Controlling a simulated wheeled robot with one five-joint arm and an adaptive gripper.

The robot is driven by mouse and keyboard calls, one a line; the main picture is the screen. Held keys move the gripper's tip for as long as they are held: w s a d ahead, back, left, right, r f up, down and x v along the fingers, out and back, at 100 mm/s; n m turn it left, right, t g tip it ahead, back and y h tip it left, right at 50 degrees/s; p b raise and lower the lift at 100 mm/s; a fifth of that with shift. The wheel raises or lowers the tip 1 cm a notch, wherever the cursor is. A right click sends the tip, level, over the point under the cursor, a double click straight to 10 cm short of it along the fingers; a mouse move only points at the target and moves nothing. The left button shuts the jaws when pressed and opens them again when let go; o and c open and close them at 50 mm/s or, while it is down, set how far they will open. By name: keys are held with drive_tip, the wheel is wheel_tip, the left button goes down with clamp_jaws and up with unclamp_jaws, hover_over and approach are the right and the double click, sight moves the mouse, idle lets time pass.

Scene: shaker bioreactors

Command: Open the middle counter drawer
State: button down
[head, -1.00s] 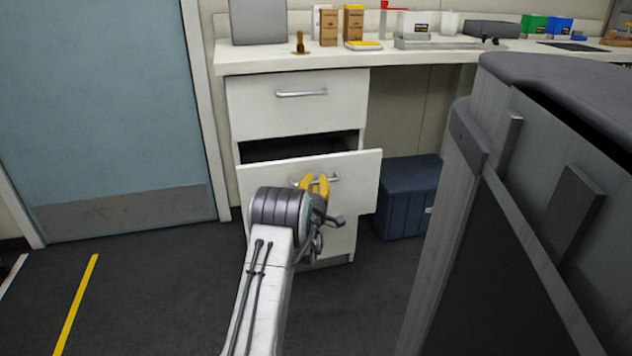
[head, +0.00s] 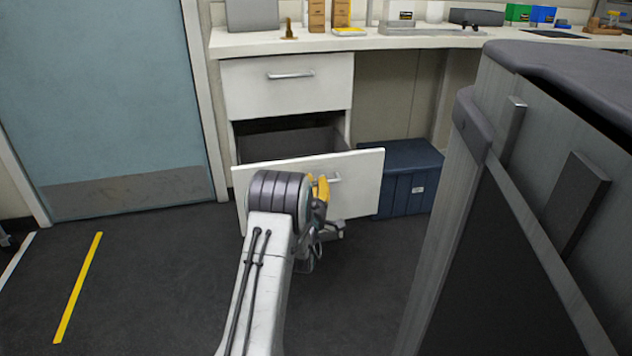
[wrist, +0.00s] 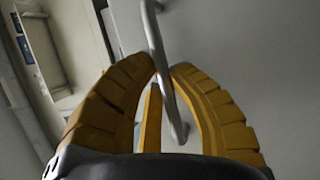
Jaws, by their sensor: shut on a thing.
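The middle counter drawer (head: 360,170) is pulled out from the white cabinet, and its dark inside (head: 290,143) shows behind the front panel. My gripper (head: 319,187) is at the drawer front with its yellow fingers at the handle (head: 335,179). In the wrist view, the yellow fingers (wrist: 163,72) are closed around the metal handle bar (wrist: 160,55), which runs between them. Part of the handle is hidden by the fingers, and my arm covers the lower left of the drawer front.
The top drawer (head: 290,88) is shut above. A blue bin (head: 405,180) stands right of the open drawer. A large grey cabinet-like unit (head: 500,200) stands close on the right. A blue door (head: 100,100) is at the left. The dark floor (head: 150,290) is clear at the left.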

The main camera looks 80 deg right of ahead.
drive_tip(key=shift+w+f, duration=0.1)
drive_tip(key=c, duration=1.1)
unclamp_jaws()
drive_tip(key=shift+w+a+f, duration=0.1)
drive_tip(key=shift+a+f, duration=0.25)
drive_tip(key=shift+a, duration=1.6)
drive_tip(key=shift+s+a+f, duration=0.1)
drive_tip(key=shift+a+f, duration=0.25)
drive_tip(key=shift+a, duration=1.65)
drive_tip(key=shift+w+a+f, duration=0.1)
drive_tip(key=shift+a+f, duration=0.25)
drive_tip(key=shift+a, duration=1.6)
